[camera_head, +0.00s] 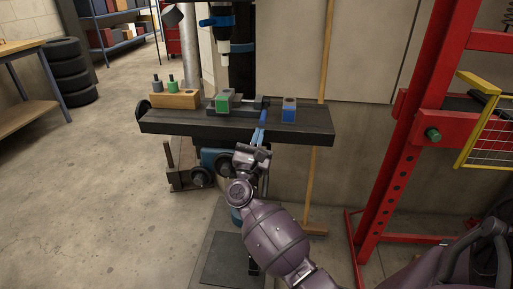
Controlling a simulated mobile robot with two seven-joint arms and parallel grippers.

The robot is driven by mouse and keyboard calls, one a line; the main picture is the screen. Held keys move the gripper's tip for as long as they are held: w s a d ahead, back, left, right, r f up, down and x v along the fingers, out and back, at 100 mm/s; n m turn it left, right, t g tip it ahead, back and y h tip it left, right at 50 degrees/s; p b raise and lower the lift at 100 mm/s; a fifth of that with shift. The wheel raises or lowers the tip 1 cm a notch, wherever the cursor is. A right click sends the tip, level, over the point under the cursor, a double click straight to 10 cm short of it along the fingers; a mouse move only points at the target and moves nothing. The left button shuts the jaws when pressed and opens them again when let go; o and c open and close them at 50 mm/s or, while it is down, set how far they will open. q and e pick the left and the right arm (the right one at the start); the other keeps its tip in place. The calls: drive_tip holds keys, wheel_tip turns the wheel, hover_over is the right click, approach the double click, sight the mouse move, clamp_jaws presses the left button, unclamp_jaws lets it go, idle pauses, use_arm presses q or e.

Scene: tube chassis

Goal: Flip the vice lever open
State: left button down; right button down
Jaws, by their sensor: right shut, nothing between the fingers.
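A small grey vice (238,104) sits on the dark table of a drill press, with a green piece (222,105) at its left end. A slim blue lever (263,117) shows at the vice's right end, pointing towards the table's front edge. My right gripper (258,137) is at the front edge of the table, just below the lever in the picture. Its fingers are shut and empty. The fingertips are close to the lever; I cannot tell whether they touch it. My left gripper is not in view.
The dark table (315,122) also holds a blue block (289,111) on the right and a wooden block (175,99) with pegs on the left. The drill head (223,46) hangs above. A red press frame (390,160) stands at the right.

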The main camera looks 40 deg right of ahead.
drive_tip(key=shift+d+r, duration=0.1)
drive_tip(key=shift+r, duration=0.15)
